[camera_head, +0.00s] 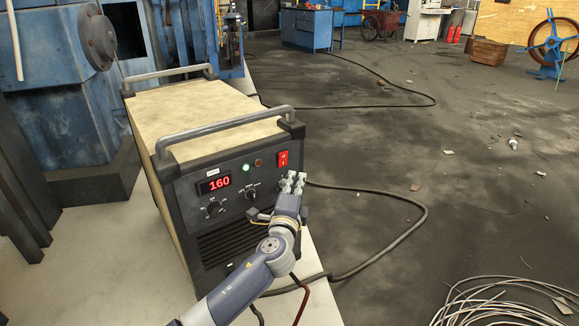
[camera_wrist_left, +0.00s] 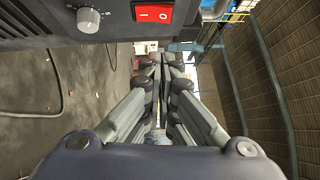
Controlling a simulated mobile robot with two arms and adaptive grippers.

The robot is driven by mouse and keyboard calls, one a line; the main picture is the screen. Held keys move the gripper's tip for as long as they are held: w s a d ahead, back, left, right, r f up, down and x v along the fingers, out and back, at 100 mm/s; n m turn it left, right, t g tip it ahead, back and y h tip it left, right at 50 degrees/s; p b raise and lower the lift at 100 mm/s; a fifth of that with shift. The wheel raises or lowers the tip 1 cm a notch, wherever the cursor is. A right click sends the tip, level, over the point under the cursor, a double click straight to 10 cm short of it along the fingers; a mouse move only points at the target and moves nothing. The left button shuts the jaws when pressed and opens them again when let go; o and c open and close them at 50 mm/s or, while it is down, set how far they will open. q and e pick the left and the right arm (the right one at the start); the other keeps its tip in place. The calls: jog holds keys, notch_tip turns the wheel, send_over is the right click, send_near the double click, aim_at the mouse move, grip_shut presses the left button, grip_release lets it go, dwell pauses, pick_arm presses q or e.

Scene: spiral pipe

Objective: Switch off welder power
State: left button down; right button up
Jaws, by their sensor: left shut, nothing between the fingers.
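The welder (camera_head: 222,170) is a box with a beige top, a dark front panel and grey handles, and it stands on a pale surface. Its red power switch (camera_head: 282,159) is at the upper right of the front panel. The switch also shows in the left wrist view (camera_wrist_left: 152,12), marked with a line and a circle. The red display reads 160, and a green light (camera_head: 246,167) is lit. My left gripper (camera_head: 294,178) is shut and empty, just below the switch in the head view. I cannot tell whether it touches the panel. My right gripper is not in view.
Knobs (camera_head: 252,194) sit left of my gripper on the panel. A dark cable (camera_head: 395,245) runs from the welder over the floor. A coil of wire (camera_head: 500,300) lies at the lower right. Blue machinery (camera_head: 60,110) stands left; the floor at right is mostly open.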

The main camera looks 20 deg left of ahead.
aim_at(283, 159)
pick_arm(q)
jog(key=shift+w+a+r, duration=0.15)
jog(key=shift+w+a, duration=0.45)
jog(key=shift+w, duration=0.4)
jog(key=shift+w+a+r, duration=0.1)
jog(key=shift+w+a, duration=0.5)
jog(key=shift+w, duration=0.35)
jog(key=shift+w+a+r, duration=0.15)
jog(key=shift+w+a, duration=0.45)
jog(key=shift+w, duration=0.4)
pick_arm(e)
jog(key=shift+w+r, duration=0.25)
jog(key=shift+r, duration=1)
pick_arm(q)
jog(key=shift+w+a+r+n+g+p, duration=0.2)
jog(key=shift+a+n+g+p, duration=0.1)
jog(key=shift+p, duration=0.55)
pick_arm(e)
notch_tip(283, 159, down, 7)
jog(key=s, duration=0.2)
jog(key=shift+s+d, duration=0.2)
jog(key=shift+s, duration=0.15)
pick_arm(q)
jog(key=shift+d, duration=0.1)
